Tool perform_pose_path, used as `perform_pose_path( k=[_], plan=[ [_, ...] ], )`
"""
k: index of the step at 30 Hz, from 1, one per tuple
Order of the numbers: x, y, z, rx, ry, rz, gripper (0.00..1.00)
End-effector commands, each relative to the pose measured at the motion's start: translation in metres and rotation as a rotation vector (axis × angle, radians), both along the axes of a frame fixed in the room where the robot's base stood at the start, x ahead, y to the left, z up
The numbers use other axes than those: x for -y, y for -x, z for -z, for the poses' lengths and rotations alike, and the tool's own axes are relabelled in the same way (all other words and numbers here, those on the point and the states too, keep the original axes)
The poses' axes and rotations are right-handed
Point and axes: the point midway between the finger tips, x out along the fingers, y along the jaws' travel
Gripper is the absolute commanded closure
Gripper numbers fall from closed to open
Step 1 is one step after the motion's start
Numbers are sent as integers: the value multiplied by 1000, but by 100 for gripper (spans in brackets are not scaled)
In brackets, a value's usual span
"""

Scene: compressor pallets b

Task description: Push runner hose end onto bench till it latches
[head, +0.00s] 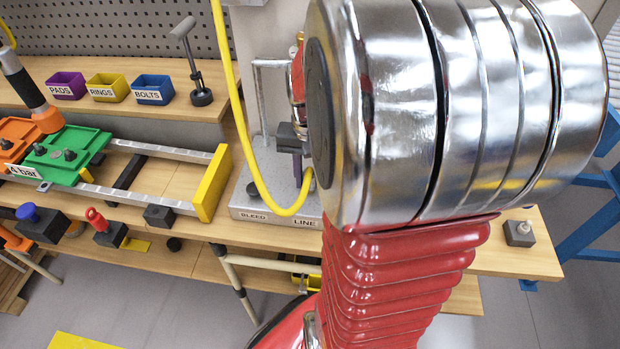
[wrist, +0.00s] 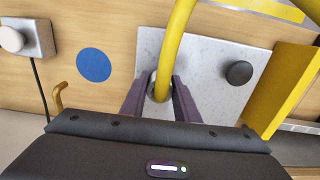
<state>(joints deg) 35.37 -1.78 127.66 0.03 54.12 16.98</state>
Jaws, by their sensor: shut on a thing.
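The yellow runner hose (head: 228,75) hangs from above in the head view, loops low over the bench's grey plate (head: 255,205) and rises to my gripper (head: 300,150). The plate's front edge reads BLEED and LINE. My gripper is mostly hidden behind my arm there. In the wrist view the purple fingers of my gripper (wrist: 160,92) are shut around the hose end, with the yellow hose (wrist: 178,30) leading away upward. A bit of metal shows beside the hose between the fingers. The hose tip and any fitting under it are hidden, so I cannot tell whether they touch.
A black knob (wrist: 238,72) stands on the plate, right of the fingers. A yellow end bar (wrist: 285,90) is further right. A blue disc (wrist: 94,65) and a grey button box (wrist: 25,40) are left. A green pallet (head: 75,150) on rails lies left in the head view.

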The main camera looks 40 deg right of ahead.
Motion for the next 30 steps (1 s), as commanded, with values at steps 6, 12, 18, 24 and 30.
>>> perform_pose_path(
  k=[6,12,18,24,30],
  plan=[
    [1,0,-3,-1,1,0,100],
    [1,1,-6,0,1,0,100],
    [1,0,-9,0,1,1,100],
    [1,0,-11,1,1,1,100],
    [1,0,-12,1,1,1,100]
  ],
)
